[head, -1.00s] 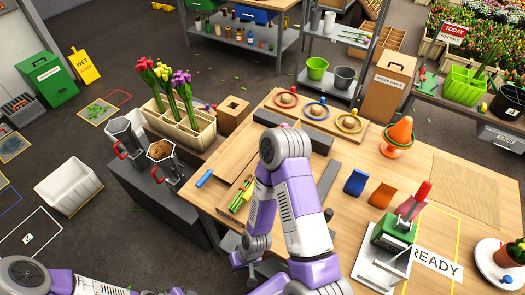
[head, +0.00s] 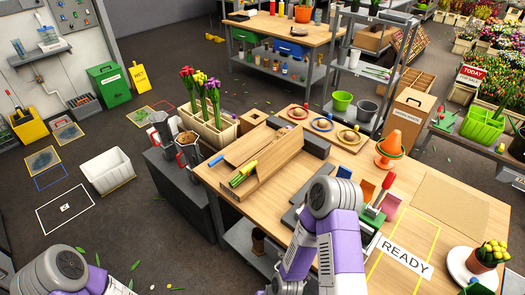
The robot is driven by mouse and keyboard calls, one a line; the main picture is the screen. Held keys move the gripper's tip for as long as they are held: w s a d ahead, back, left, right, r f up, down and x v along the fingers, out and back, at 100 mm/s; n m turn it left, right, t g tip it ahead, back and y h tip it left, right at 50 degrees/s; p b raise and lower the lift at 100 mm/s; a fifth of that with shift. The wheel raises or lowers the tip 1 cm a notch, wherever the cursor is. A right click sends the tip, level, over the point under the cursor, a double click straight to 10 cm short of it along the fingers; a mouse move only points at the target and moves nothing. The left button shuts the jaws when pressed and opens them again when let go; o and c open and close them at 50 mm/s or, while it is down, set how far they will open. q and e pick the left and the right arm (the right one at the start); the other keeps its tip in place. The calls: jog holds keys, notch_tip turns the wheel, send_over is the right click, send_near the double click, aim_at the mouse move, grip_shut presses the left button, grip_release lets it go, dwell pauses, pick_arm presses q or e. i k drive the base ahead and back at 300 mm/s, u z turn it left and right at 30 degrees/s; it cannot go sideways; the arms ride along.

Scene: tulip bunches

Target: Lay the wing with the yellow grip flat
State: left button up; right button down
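A wooden folding piece (head: 274,160) lies on the left part of the table, its panels spread and at least one seeming tilted. A yellow grip (head: 250,167) shows at its front left edge, with a green grip (head: 237,180) beside it. I cannot tell exactly which panel bears the yellow grip or whether that panel is flat. My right arm stands over the table's front, right of the wooden piece and apart from it in the picture; its gripper is out of sight. My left arm is low at the left, its gripper out of sight.
A planter of tulips (head: 207,132) and metal jugs stand left of the wooden piece. Three ringed discs lie on a board (head: 298,113) behind it.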

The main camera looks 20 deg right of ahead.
aim_at(271, 159)
jog(key=u, duration=0.95)
jog(key=i, duration=3.1)
jog(key=z, duration=4)
